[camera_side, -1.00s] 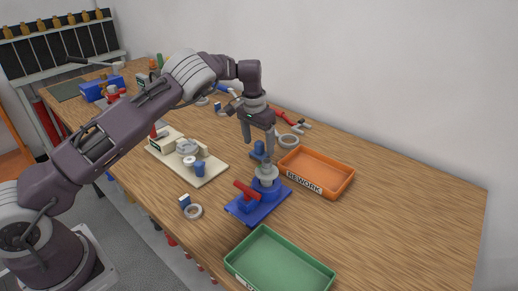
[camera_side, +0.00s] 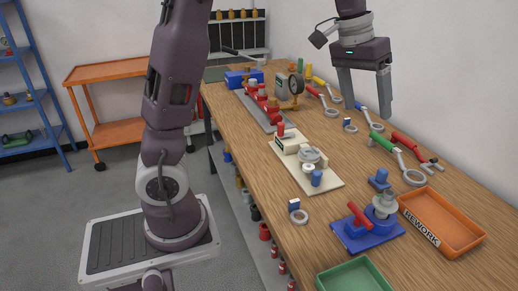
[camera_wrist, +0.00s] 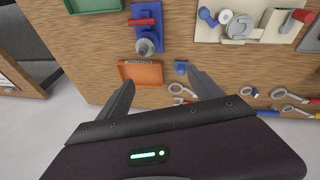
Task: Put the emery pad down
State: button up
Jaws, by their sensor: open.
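A small blue block with an upright grip, which I take to be the emery pad (camera_side: 380,180), stands on the wooden bench behind the blue fixture. It also shows in the wrist view (camera_wrist: 181,67), beside the orange tray. My gripper (camera_side: 368,120) is open and empty, raised well above the bench with its fingers pointing down. In the wrist view its spread fingers (camera_wrist: 160,78) have nothing between them. The pad's underside is hidden.
The blue fixture (camera_side: 352,240) has a red clamp handle and carries a grey valve part (camera_side: 383,206). The orange REWORK tray (camera_side: 470,248) and green tray (camera_side: 350,280) are empty. A cream fixture board (camera_side: 325,187) stands left. Wrenches and rings line the wall side.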

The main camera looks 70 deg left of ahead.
jog(key=s+d+r+t, duration=0.1)
jog(key=s+d, duration=0.1)
jog(key=s, duration=0.6)
jog(key=s+d+r, duration=0.2)
jog(key=s+d, duration=0.1)
jog(key=s, duration=0.4)
jog(key=s+f+m+t+y, duration=0.1)
jog(key=s+f, duration=0.4)
jog(key=s, duration=0.7)
jog(key=shift+d+f+m+y, duration=0.2)
jog(key=shift+f+m+y, duration=0.1)
jog(key=shift+m+y, duration=0.15)
jog(key=shift+w, duration=0.1)
jog(key=shift+c, duration=0.5)
jog(key=c, duration=0.4)
